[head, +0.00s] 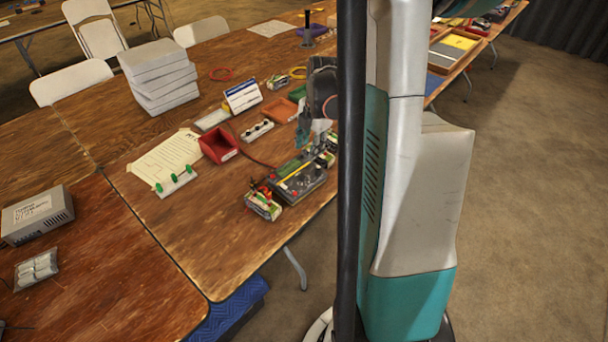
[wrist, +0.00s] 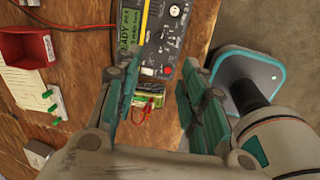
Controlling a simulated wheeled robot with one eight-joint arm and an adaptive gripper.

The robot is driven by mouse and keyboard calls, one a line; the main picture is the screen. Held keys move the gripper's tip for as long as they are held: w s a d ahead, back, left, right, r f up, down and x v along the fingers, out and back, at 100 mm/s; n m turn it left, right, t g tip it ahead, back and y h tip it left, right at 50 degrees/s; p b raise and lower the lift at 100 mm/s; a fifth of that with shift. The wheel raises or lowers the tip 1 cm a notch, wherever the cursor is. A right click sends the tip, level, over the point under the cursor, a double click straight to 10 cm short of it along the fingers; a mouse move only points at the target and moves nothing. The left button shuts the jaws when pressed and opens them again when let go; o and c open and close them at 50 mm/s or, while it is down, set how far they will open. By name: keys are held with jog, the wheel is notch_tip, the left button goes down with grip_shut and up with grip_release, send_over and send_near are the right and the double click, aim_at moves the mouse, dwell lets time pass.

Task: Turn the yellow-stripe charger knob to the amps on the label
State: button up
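The dark charger (head: 302,184) with a yellow stripe lies near the table's front edge in the head view. In the wrist view the charger (wrist: 163,48) shows between and beyond my fingers, with a yellow-green strip of lettering along its left side. A small round knob with a light mark (wrist: 175,11) is on its face near the top of the view, and a red button is lower down. I cannot read the knob's setting. My gripper (wrist: 162,60) is open and empty above the charger's near end; it also shows above the charger in the head view (head: 318,138).
A battery with red leads (head: 263,205) sits at the charger's left end. A red bin (head: 219,144), a paper sheet (head: 168,158), a blue-and-white card (head: 243,95) and a strip with green knobs (head: 175,181) stand nearby. A stack of white boxes (head: 158,75) is farther back.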

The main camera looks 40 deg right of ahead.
aim_at(303, 175)
jog(key=f+b, duration=0.1)
jog(key=f, duration=0.3)
jog(key=w+f+b, duration=0.1)
jog(key=f+b, duration=0.1)
jog(key=f, duration=0.3)
jog(key=w+f+b, duration=0.1)
jog(key=f+b, duration=0.1)
jog(key=f, duration=0.2)
jog(key=shift+w+f, duration=0.25)
jog(key=shift+c, duration=0.3)
grip_shut()
